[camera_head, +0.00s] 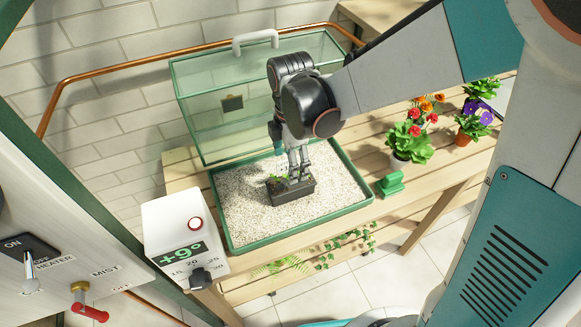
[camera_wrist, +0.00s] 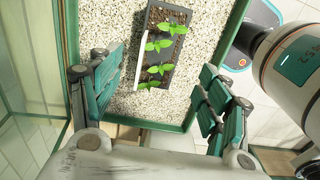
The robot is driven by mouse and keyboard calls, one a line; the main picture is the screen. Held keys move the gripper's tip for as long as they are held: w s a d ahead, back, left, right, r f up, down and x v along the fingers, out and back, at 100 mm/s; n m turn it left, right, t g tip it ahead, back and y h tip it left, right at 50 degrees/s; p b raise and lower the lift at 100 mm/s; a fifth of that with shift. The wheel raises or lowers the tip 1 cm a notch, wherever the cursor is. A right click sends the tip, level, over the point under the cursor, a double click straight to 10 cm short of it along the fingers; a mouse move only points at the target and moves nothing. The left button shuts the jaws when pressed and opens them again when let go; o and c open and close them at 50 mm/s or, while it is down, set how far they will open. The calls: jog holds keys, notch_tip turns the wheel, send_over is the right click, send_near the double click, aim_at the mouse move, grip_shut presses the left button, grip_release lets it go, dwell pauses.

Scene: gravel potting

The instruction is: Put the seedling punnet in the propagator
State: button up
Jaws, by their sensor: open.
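The seedling punnet (camera_head: 291,194) is a small dark tray of soil with green seedlings. It rests on the pale gravel inside the propagator base (camera_head: 228,241), a green-rimmed tray on the bench. The wrist view shows the punnet (camera_wrist: 171,60) with several seedlings and a white label along its left side. The propagator's clear lid (camera_head: 215,104) stands raised behind the base, with a white handle on top. My gripper (camera_head: 292,168) is just above the punnet, pointing down. In the wrist view its teal fingers (camera_wrist: 160,98) are spread wide with nothing between them, below the punnet in the picture.
A white thermostat box (camera_head: 182,242) reading +9° stands left of the base. A green block (camera_head: 391,184) and potted flowers (camera_head: 409,143) are on the bench to the right. A panel with switches (camera_head: 62,262) is at the far left. Trailing plants hang below.

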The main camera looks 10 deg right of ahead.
notch_tip(320, 180, up, 2)
jog(key=shift+r, duration=0.2)
dwell(1.3)
